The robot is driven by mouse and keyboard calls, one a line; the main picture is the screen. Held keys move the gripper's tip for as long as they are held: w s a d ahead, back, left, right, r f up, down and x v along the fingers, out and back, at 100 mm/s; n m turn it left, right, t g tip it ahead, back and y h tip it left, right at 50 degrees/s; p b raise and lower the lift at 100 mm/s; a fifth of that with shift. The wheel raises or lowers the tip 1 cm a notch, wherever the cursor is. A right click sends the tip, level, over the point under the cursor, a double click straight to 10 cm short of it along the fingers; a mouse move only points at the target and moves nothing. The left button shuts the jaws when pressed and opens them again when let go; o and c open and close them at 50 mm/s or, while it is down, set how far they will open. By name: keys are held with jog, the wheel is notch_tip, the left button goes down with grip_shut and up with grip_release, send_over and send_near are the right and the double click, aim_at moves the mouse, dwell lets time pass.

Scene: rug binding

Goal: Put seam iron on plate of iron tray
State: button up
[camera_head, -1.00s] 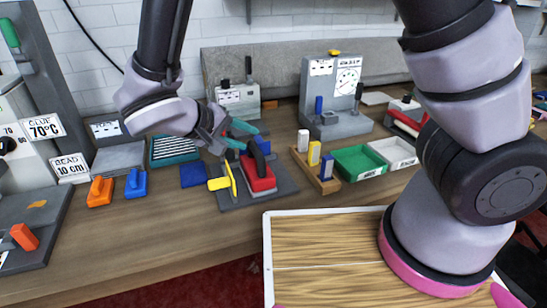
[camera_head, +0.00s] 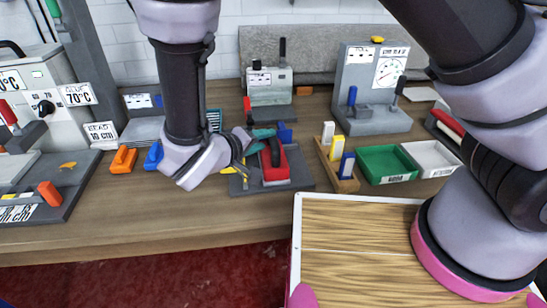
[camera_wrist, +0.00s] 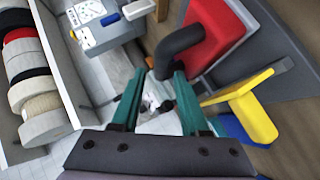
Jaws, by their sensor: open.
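The seam iron (camera_head: 274,168), red with a black looped handle, sits on a dark grey tray (camera_head: 302,176) that I take for the iron tray. Whether it rests on the tray's plate or another part, I cannot tell. In the wrist view the iron's red body (camera_wrist: 218,32) is at the upper right. My gripper (camera_head: 262,139) is low over the iron, its teal fingers close to the black handle. In the wrist view the fingers of my gripper (camera_wrist: 158,76) are apart with nothing held between them. The handle is by the right fingertip; contact is unclear.
A yellow-handled piece (camera_wrist: 255,105) stands beside the iron. Orange (camera_head: 123,160) and blue blocks lie left. A wooden rack (camera_head: 337,172) of coloured blocks, a green bin (camera_head: 387,164) and a white bin (camera_head: 432,158) stand right. A wooden-topped board (camera_head: 350,250) is in front.

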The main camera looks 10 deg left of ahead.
aim_at(270, 142)
jog(key=x, duration=0.5)
jog(key=shift+s+d+f, duration=0.15)
jog(key=shift+d+f, duration=0.1)
jog(key=shift+f, duration=0.1)
grip_shut()
dwell(1.1)
